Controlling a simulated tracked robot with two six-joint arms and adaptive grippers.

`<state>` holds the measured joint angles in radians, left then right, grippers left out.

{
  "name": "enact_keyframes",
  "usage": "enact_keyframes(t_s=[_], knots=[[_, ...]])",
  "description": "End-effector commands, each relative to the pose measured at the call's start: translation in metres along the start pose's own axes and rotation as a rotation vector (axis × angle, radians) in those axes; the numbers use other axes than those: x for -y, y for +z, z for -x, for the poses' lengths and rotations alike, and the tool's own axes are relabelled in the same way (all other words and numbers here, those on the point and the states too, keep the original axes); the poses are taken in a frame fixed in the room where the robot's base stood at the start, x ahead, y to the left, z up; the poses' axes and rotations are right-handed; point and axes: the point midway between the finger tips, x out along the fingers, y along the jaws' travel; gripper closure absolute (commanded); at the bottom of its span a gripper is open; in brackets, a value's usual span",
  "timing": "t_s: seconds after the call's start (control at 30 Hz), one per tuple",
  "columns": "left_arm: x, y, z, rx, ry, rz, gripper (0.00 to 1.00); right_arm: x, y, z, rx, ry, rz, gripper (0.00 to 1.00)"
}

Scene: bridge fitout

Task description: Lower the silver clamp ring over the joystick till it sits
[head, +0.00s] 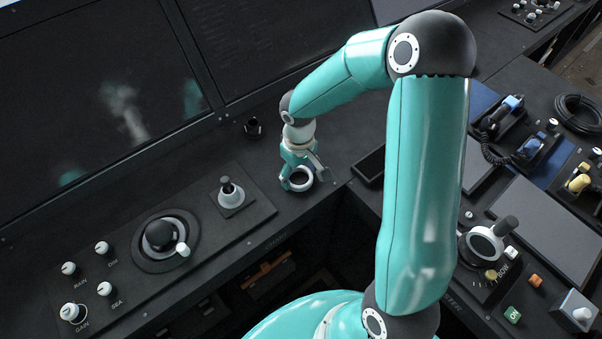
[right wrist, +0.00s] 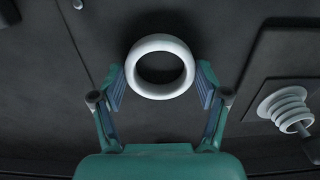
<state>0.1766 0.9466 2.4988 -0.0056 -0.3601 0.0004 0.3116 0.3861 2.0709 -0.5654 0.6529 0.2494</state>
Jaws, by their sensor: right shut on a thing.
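The silver clamp ring (right wrist: 160,94) is a smooth pale band held between the fingertips of my right gripper (right wrist: 160,84). In the head view my right gripper (head: 300,173) points down over the dark console, with the ring (head: 299,188) at its tips. The joystick (head: 228,185) has a dark handle on a pale base and stands to the left of the ring. In the right wrist view the joystick's pale ribbed boot (right wrist: 283,104) is at the right, apart from the ring. The ring's exact height above the console is hard to tell. My left gripper is not in view.
A raised panel (head: 130,262) carries the joystick, a trackball (head: 160,235) and several knobs to the left. Dark screens rise at the back. The console's front edge lies close to the ring.

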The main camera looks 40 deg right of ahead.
Motion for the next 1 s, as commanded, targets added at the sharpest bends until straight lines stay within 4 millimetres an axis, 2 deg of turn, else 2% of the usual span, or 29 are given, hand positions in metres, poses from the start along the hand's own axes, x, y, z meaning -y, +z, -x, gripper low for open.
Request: enact_keyframes(t_s=[0.17,0.37,0.57,0.8,1.0], knots=[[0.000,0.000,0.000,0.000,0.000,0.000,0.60,0.000,-0.001,0.007,-0.001,0.001,0.000,0.63],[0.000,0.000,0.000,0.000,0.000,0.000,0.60,-0.001,-0.001,0.030,-0.006,0.001,-0.002,0.63],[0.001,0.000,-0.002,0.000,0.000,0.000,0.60,-0.001,-0.002,0.076,-0.009,0.001,-0.002,0.63],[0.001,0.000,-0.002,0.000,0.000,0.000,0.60,0.000,-0.001,0.144,-0.009,0.000,-0.001,0.63],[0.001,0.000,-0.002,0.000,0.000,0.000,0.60,0.000,-0.001,0.182,-0.005,0.001,-0.001,0.63]])
